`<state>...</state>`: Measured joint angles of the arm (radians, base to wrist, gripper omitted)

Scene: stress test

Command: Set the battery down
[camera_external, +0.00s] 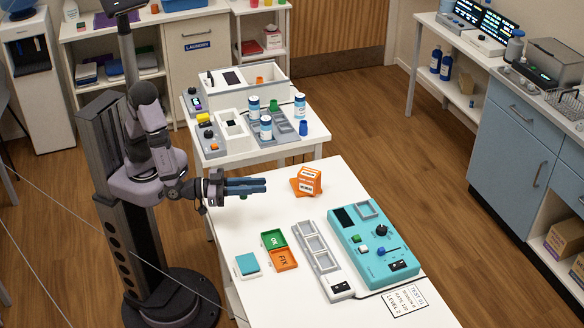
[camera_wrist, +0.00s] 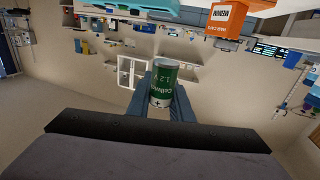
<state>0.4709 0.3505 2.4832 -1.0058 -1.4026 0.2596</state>
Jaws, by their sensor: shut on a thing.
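The battery (camera_wrist: 161,83) is a green cylinder with white ends and a printed "1.2 V" label, seen upside down in the wrist view. My gripper (camera_wrist: 162,90) is shut on it, with one blue finger on each side. In the external view my gripper (camera_external: 256,186) reaches rightward above the near white table (camera_external: 225,220). The battery cannot be made out there. On the table lie a green OK tray (camera_external: 273,239), an orange FIX tray (camera_external: 284,261), a grey holder (camera_external: 318,245) with several square slots and a teal tester (camera_external: 372,245).
An orange box (camera_external: 309,180) stands near the table's back edge, right of my gripper, and shows upside down in the wrist view (camera_wrist: 228,18). A teal pad (camera_external: 247,264) lies left of the trays. A second table behind holds bottles (camera_external: 266,127).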

